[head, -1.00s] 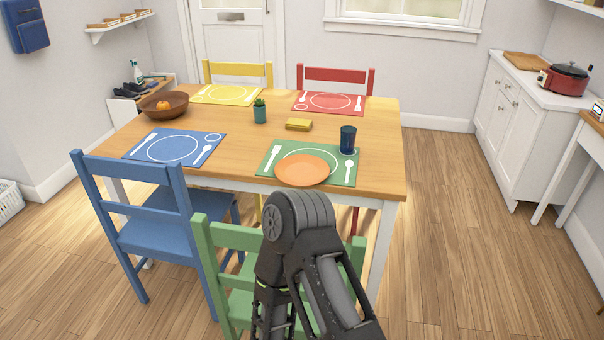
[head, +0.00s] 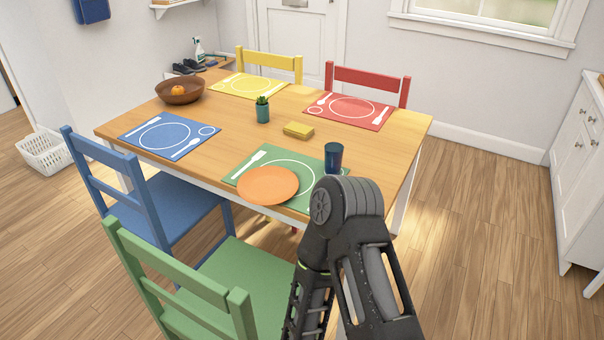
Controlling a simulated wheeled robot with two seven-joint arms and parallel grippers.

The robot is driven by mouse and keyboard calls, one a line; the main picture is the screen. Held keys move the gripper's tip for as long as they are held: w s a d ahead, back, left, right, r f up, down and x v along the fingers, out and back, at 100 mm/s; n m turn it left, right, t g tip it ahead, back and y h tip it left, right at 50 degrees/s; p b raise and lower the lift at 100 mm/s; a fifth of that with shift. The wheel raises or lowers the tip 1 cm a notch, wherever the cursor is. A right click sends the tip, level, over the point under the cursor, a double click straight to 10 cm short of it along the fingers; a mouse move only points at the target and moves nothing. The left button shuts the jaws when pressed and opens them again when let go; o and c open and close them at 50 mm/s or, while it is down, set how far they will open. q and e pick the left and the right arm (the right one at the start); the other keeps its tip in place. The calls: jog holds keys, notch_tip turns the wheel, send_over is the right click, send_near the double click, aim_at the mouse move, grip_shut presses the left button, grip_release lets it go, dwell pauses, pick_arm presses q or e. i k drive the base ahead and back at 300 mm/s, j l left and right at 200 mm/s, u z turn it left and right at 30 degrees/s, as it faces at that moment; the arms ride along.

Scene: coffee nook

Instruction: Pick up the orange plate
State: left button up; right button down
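The orange plate (head: 268,185) lies flat on the green placemat (head: 240,177), at the table's near edge. It covers the mat's lower left part. A dark blue cup (head: 333,157) stands upright at the mat's upper right. One of my arms rises from the bottom, right of the plate, and hides the mat's right end. Its joint and links show, but no gripper fingers do. I see neither gripper, and nothing is touching the plate.
The green chair (head: 250,285) stands in front of the plate, and the blue chair (head: 165,205) is to its left. The wooden table (head: 215,135) also holds a yellow sponge (head: 298,130), a small potted plant (head: 262,110) and a brown bowl (head: 180,92). Floor is clear on the right.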

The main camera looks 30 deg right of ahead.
aim_at(266, 185)
jog(key=l+u, duration=0.15)
jog(key=l, duration=1)
jog(key=l+u, duration=0.2)
jog(key=l, duration=0.95)
jog(key=l+u, duration=0.15)
jog(key=l, duration=0.95)
